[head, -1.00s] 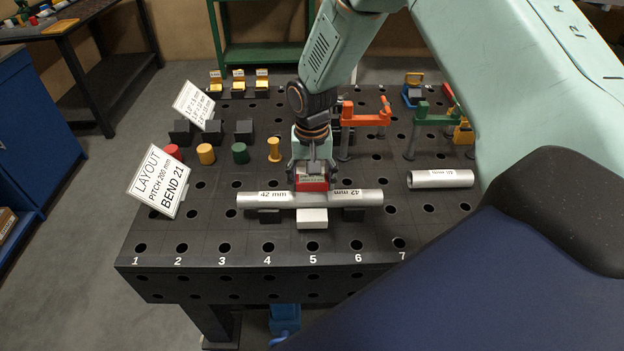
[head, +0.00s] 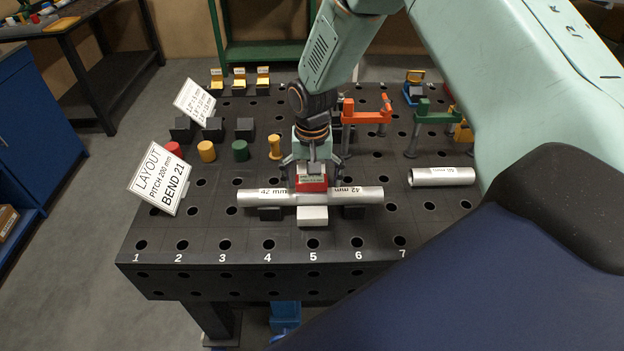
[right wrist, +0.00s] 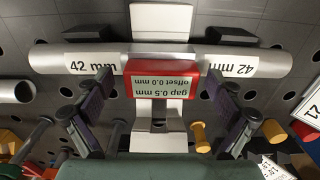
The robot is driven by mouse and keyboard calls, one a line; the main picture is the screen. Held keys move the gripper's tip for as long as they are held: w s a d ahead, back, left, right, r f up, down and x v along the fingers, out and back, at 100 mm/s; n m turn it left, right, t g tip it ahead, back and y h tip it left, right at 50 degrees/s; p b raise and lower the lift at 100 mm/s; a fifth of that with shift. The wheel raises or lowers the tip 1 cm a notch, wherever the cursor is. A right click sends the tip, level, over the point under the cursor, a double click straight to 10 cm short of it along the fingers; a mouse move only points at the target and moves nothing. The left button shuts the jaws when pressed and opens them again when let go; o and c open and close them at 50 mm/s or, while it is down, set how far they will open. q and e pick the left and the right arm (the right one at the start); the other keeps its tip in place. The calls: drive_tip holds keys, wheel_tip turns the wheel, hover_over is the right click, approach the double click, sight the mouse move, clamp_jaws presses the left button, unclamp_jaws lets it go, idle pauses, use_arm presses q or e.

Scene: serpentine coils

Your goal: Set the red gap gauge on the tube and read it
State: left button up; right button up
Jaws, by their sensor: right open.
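The red gap gauge (head: 312,179) sits on top of the silver tube (head: 345,195), near its middle. In the right wrist view the gauge (right wrist: 163,80) reads "gap 0.5 mm" and "offset 0.0 mm". The tube (right wrist: 270,62) shows a "42 mm" label on either side of the gauge. My right gripper (head: 312,172) is open, its fingers spread on both sides of the gauge; in the right wrist view the fingers (right wrist: 168,105) stand apart from it. My left gripper is not in view.
A white block (head: 312,216) stands at the front of the tube, with dark supports under it. A second, shorter tube (head: 443,177) lies to the right. Orange (head: 366,115) and green (head: 435,118) clamps stand behind. Coloured cylinders (head: 206,151) and the layout sign (head: 160,178) are at left.

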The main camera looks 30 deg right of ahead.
sight(311, 179)
drive_tip(key=shift+w+r, duration=0.15)
drive_tip(key=shift+r, duration=0.35)
wheel_tip(311, 179, up, 11)
idle(0.4)
wheel_tip(311, 179, down, 12)
drive_tip(key=shift+d+r, duration=0.1)
drive_tip(key=shift+r, duration=0.25)
idle(0.3)
drive_tip(key=shift+s, duration=0.2)
